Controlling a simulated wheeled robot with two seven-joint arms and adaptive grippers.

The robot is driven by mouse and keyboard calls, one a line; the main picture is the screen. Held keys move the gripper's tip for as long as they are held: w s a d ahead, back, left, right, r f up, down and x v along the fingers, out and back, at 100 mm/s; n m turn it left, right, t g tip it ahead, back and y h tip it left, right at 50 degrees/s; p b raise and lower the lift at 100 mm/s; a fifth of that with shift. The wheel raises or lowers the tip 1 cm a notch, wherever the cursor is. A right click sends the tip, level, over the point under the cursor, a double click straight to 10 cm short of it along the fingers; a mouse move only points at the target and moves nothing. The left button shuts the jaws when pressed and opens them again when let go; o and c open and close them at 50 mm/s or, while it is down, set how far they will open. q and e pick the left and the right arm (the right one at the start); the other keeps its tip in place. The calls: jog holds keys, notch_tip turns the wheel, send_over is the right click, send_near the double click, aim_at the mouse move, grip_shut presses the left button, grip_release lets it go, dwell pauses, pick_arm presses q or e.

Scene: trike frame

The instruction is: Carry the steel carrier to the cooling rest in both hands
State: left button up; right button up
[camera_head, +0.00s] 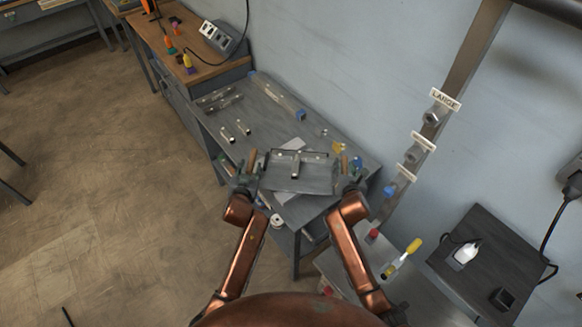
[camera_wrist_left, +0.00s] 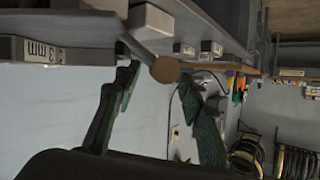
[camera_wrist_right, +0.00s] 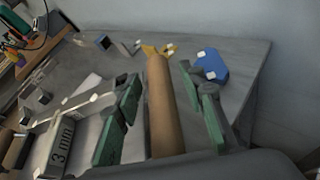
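The steel carrier (camera_head: 300,176) is a flat grey tray with a raised bar, lying on the grey metal table in front of me. A wooden handle stands at each side. My left gripper (camera_head: 245,172) is at its left side, fingers apart; the left handle's round end (camera_wrist_left: 166,70) shows between them in the left wrist view. My right gripper (camera_head: 350,172) is at its right side; the right handle (camera_wrist_right: 162,105) runs between its open green fingers, with gaps visible in the right wrist view. I cannot tell which thing is the cooling rest.
The table (camera_head: 262,125) holds small metal parts at its far left, a clear tube with blue ends (camera_head: 278,95) and a yellow part (camera_head: 339,147). A wooden bench (camera_head: 180,50) stands behind. A dark side table (camera_head: 490,255) is at right. A wall closes the back.

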jog(key=shift+s+r, duration=0.1)
jog(key=shift+s, duration=0.05)
pick_arm(q)
jog(key=v, duration=0.8)
jog(key=shift+s, duration=0.2)
pick_arm(e)
jog(key=v, duration=1.1)
jog(key=shift+s, duration=0.35)
pick_arm(q)
jog(key=shift+r, duration=0.1)
pick_arm(e)
jog(key=shift+r, duration=0.15)
